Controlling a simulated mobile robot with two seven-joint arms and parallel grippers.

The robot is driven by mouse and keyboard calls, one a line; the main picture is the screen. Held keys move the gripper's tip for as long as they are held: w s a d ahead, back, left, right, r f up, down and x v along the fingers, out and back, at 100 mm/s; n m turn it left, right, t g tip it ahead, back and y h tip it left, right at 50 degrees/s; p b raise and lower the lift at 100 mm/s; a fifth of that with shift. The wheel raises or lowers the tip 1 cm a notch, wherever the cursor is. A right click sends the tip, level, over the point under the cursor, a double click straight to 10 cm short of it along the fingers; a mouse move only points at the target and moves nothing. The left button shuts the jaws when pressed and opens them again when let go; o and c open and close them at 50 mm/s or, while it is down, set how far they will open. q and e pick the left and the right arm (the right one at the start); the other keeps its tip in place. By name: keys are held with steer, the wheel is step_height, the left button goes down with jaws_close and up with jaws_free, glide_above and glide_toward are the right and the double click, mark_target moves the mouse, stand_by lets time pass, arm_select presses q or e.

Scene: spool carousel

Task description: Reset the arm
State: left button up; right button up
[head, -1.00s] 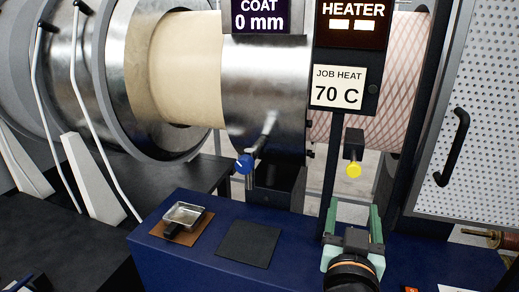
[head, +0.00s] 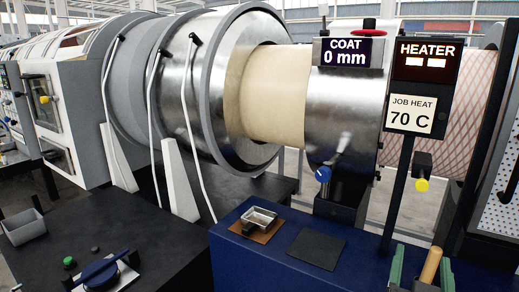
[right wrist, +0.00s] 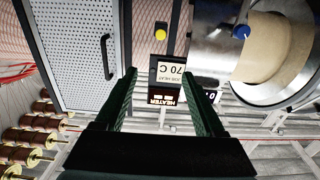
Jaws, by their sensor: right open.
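My right gripper (head: 418,262) is at the bottom right of the head view, with its two green fingers apart. In the right wrist view the open fingers (right wrist: 160,82) reach up the picture with nothing held between them. The job heat sign (right wrist: 172,73) and the heater display (right wrist: 165,97) appear beyond them. In the head view a tan cylinder (head: 431,265) shows between the fingers; its base is hidden. My left gripper is not in view.
A blue bench (head: 235,255) holds a small metal pan (head: 262,215) and a dark pad (head: 316,249). Behind it stand the coat display (head: 348,52), blue knob (head: 323,174) and yellow knob (head: 422,184). A grey bin (head: 22,227) sits left. Several copper spools (right wrist: 22,150) show in the wrist view.

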steer(key=d+n+t+h, duration=0.1)
steer(key=d+n, duration=0.1)
steer(key=d, duration=0.2)
step_height(320, 180, down, 24)
steer(key=w+a+n+g+y, duration=0.2)
steer(key=a+n+g+y, duration=0.1)
steer(key=n+y, duration=0.6)
steer(key=s+d+f+n+g+y, duration=0.25)
steer(key=s+f+g, duration=0.25)
steer(key=s+f, duration=1.3)
steer(key=w+a+m, duration=0.1)
steer(key=a+m, duration=0.1)
steer(key=a, duration=0.4)
steer(key=w+a+m+t+y, duration=0.1)
steer(key=w+a+m, duration=0.1)
steer(key=a, duration=0.4)
steer(key=shift+f+m, duration=0.45)
steer(key=shift+m, duration=0.2)
steer(key=shift+y, duration=0.25)
steer(key=shift+c, duration=0.2)
